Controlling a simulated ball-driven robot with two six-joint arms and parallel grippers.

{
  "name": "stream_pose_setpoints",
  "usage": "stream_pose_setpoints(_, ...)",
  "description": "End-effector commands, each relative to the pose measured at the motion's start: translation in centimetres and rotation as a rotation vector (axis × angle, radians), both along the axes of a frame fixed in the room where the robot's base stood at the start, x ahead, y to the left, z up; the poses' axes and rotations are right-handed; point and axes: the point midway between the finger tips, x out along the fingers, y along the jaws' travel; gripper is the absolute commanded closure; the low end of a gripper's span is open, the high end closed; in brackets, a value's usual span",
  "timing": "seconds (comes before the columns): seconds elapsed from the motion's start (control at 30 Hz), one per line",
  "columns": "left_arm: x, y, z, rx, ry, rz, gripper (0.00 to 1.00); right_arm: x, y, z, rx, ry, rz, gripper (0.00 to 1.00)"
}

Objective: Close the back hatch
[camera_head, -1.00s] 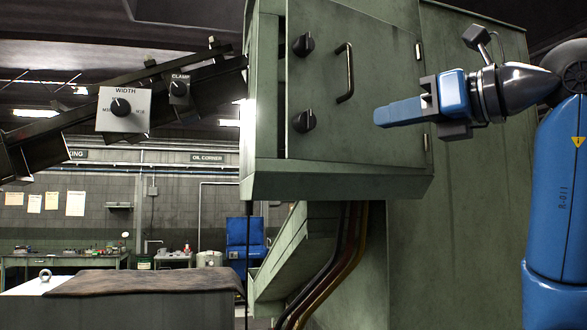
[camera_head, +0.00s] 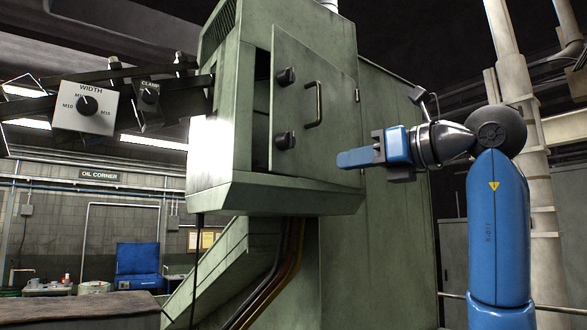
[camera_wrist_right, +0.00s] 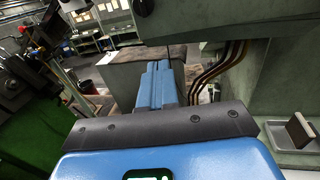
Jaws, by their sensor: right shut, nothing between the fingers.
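The back hatch (camera_head: 314,108) is a green door on the raised green machine housing, with two dark knobs (camera_head: 286,76) and a dark bar handle (camera_head: 314,104). It is hinged on its right edge and stands ajar, with a dark gap along its left edge. My right gripper (camera_head: 340,160) is shut and empty. It shows in front of the hatch's lower right corner; I cannot tell whether it touches. In the right wrist view the shut blue fingers (camera_wrist_right: 157,85) point forward below the housing. My left gripper is not in view.
A rail with the WIDTH box (camera_head: 86,106) and a CLAMP knob (camera_head: 150,95) runs in from the left. Brown pipes (camera_head: 275,270) drop below the housing. A dark-covered surface (camera_head: 80,308) lies at the lower left. Pale columns (camera_head: 520,150) stand behind my right arm.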

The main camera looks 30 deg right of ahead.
Motion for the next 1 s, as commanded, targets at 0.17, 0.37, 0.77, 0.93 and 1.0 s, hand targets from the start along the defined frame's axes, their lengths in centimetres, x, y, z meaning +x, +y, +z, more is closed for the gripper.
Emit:
stream_pose_setpoints(0.17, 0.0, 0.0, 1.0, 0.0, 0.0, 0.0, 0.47, 2.7, 1.1, 0.3, 0.001, 0.0, 0.008, 1.0)
stream_pose_setpoints(0.37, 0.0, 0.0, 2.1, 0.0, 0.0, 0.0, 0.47, 6.3, 2.1, 0.3, 0.003, 0.002, 0.008, 1.0)
stream_pose_setpoints(0.77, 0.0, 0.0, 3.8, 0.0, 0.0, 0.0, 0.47, 11.1, 3.5, 0.1, 0.001, 0.001, 0.002, 1.0)
stream_pose_setpoints(0.93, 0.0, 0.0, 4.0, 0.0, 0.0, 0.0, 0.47, 11.7, 3.6, 0.0, 0.0, 0.0, 0.002, 1.0)
stream_pose_setpoints(1.0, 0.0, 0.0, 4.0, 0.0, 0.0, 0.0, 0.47, 11.7, 3.6, 0.0, 0.0, 0.0, 0.001, 1.0)
